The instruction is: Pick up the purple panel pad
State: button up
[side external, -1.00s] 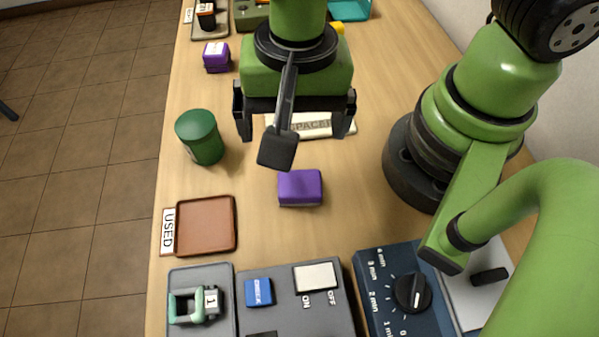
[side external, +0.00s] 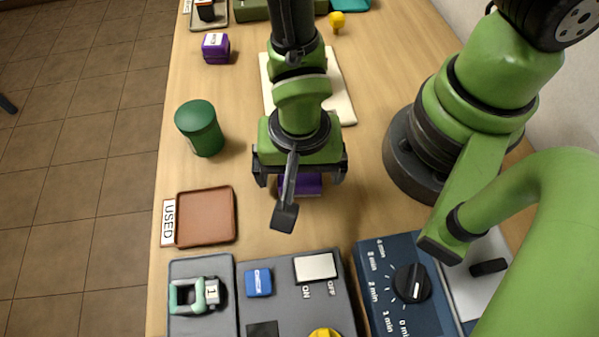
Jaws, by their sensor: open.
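The purple panel pad (side external: 314,184) is a plain purple block on the wooden table. It sits under my gripper and is mostly hidden by it; only part shows between the fingers. My gripper (side external: 301,178) points down over the pad, open, with one finger to each side of it. Whether the fingers touch the pad cannot be told from this view.
A green canister (side external: 200,129) and a brown USED tray (side external: 206,218) stand to the left. A grey panel (side external: 290,285) and a blue timer box (side external: 385,308) are in front. A white board (side external: 343,98) lies behind. Another purple block (side external: 215,47) with a white label is farther back.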

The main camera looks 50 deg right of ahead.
jog(key=shift+f, duration=0.6)
jog(key=c, duration=1)
jog(key=shift+r, duration=0.1)
